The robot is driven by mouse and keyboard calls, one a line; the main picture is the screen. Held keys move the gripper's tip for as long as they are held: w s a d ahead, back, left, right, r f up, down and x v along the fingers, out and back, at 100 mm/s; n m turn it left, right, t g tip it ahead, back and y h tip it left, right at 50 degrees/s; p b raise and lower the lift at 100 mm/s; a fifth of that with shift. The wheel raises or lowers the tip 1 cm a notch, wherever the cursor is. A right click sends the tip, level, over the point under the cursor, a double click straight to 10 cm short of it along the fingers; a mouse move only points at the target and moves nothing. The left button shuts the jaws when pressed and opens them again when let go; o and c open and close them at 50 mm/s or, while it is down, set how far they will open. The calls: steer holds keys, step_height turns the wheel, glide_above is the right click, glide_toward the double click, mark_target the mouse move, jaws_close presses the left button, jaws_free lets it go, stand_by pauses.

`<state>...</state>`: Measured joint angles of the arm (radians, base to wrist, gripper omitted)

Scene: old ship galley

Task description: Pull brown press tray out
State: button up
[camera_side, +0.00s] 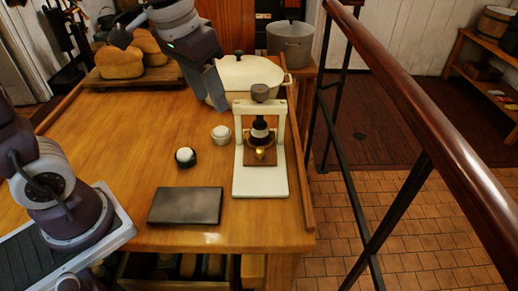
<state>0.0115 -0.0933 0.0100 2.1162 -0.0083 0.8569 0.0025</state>
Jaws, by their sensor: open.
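A white press (240,150) stands upright near the right edge of the wooden table, with a grey knob on top and a dark plunger in its frame. The brown press tray (248,157) sits inside the frame, below the plunger. A small brass-coloured part (264,154) shows at the tray's front. My gripper (218,98) is open, pointing down to the left of the press top, in front of the cream pot. It is apart from the tray, and its fingertips are hard to make out.
The cream pot (256,75) stands behind the press. Bread loaves (119,63) rest on a board at back left. A raised edge runs along the table's right side.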

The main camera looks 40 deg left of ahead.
steer(key=w+f+g, duration=0.1)
steer(key=w+f, duration=0.3)
steer(key=w, duration=0.2)
steer(key=g, duration=0.2)
glide_above(259, 150)
step_height(259, 150, down, 12)
step_height(259, 150, down, 7)
jaws_close()
stand_by(0.4)
